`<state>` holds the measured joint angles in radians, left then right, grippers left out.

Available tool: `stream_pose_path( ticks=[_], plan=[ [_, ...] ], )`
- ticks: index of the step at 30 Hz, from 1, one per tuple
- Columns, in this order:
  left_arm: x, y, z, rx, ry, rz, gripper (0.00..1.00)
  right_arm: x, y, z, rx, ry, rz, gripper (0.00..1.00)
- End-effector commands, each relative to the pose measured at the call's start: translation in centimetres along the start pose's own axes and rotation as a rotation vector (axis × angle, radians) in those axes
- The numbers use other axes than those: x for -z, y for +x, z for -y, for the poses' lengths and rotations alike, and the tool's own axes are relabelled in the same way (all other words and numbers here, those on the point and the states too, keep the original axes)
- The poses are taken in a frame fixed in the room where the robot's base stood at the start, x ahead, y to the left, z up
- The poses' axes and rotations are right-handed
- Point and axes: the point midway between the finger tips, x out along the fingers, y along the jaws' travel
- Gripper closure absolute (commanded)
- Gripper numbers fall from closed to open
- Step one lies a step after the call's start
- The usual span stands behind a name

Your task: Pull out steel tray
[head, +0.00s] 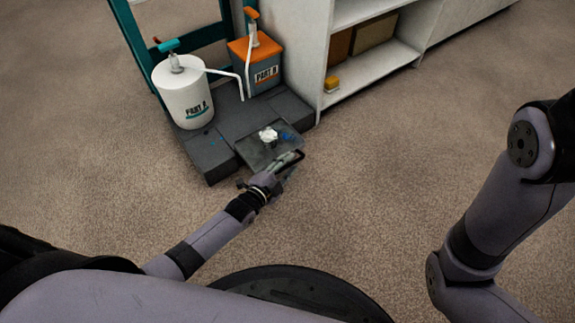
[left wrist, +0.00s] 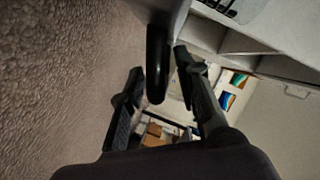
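The steel tray (head: 256,153) is a flat grey metal tray at the front of a dark platform in the head view. A white crumpled-looking item and a blue spot lie on it. A black handle (head: 298,156) shows at its front right edge. My left gripper (head: 284,168) is at this handle. In the left wrist view the black handle (left wrist: 158,65) stands between the two fingers of my left gripper (left wrist: 160,68), with gaps on both sides, so the fingers are open around it. My right arm shows at the right, but its gripper is out of view.
The dark platform (head: 215,158) carries a white PART A pump container (head: 182,95) and a PART B container with orange lid (head: 262,76). A white shelf unit (head: 345,95) with boxes stands to the right. Carpet floor in front and right is clear.

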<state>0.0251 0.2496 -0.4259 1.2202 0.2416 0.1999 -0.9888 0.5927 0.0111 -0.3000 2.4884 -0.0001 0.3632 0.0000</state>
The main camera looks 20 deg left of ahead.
Motion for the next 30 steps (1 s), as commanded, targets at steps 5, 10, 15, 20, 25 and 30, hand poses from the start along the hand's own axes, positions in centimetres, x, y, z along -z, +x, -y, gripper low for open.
stream_pose_path(
  ticks=[5,10,15,20,25,30],
  plan=[
    [0.0,0.0,0.0,0.001,0.0,-0.001,0.7,0.2,0.1,0.0,0.0,0.001,-0.006,0.6],
    [0.0,-1.1,0.0,0.0,0.0,0.0,0.7,0.1,0.1,0.0,-0.001,0.001,-0.002,0.6],
    [-0.1,-4.1,-0.1,-0.001,-0.001,0.001,0.7,0.1,0.0,0.0,-0.001,0.001,0.0,0.6],
    [-0.1,-7.5,-0.1,-0.002,0.0,0.001,0.7,0.0,0.0,0.0,-0.001,0.001,0.001,0.6],
    [-0.1,-10.3,-0.1,-0.001,0.0,0.001,0.7,0.0,0.0,0.0,-0.001,0.0,0.001,0.6],
    [0.0,-11.7,0.0,0.0,0.0,0.0,0.7,0.0,0.0,0.0,-0.001,0.0,0.001,0.6]
  ],
)
